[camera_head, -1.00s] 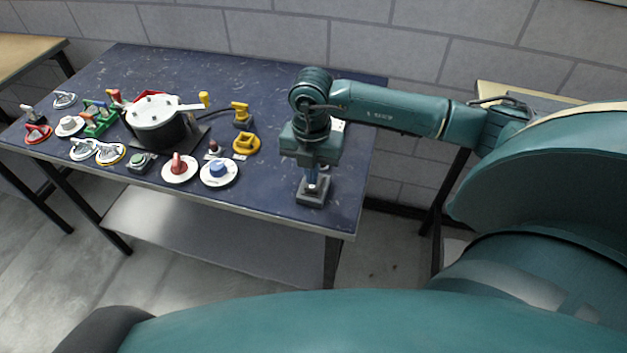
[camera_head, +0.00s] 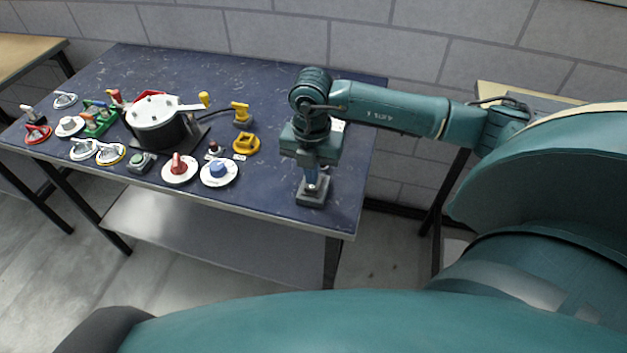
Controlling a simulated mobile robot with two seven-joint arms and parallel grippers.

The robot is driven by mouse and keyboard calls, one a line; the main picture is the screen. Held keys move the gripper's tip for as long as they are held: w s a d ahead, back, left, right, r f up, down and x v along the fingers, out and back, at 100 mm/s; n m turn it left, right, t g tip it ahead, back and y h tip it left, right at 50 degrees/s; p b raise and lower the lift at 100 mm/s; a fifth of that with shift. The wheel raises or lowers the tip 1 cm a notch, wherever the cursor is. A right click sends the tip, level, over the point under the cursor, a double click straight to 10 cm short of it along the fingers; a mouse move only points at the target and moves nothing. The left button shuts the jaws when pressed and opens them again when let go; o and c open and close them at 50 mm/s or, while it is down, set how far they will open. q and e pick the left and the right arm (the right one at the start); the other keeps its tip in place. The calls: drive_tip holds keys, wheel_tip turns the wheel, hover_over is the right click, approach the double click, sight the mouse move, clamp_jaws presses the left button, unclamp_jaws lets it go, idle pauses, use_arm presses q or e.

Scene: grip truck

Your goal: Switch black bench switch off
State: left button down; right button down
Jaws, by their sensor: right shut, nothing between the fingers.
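A small dark, square-based bench switch (camera_head: 312,200) stands near the front right corner of the blue bench. My right gripper (camera_head: 312,184) points down right over it, shut, with nothing between its fingers. The fingertips are at the top of the switch. They hide its lever, so I cannot tell which way it is set, or whether they touch it. My left gripper is not in view.
Left on the blue bench (camera_head: 262,72) are a white-topped round device (camera_head: 155,110), a red-knob dial (camera_head: 179,169), a blue-knob dial (camera_head: 219,172), yellow parts (camera_head: 246,143) and several other switches. The bench's back middle is clear. A brick wall stands behind.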

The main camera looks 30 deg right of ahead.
drive_tip(key=shift+f+b, duration=0.75)
drive_tip(key=shift+f, duration=0.25)
idle(0.8)
drive_tip(key=shift+r, duration=0.15)
drive_tip(key=shift+r+p, duration=2.6)
drive_tip(key=shift+r, duration=0.85)
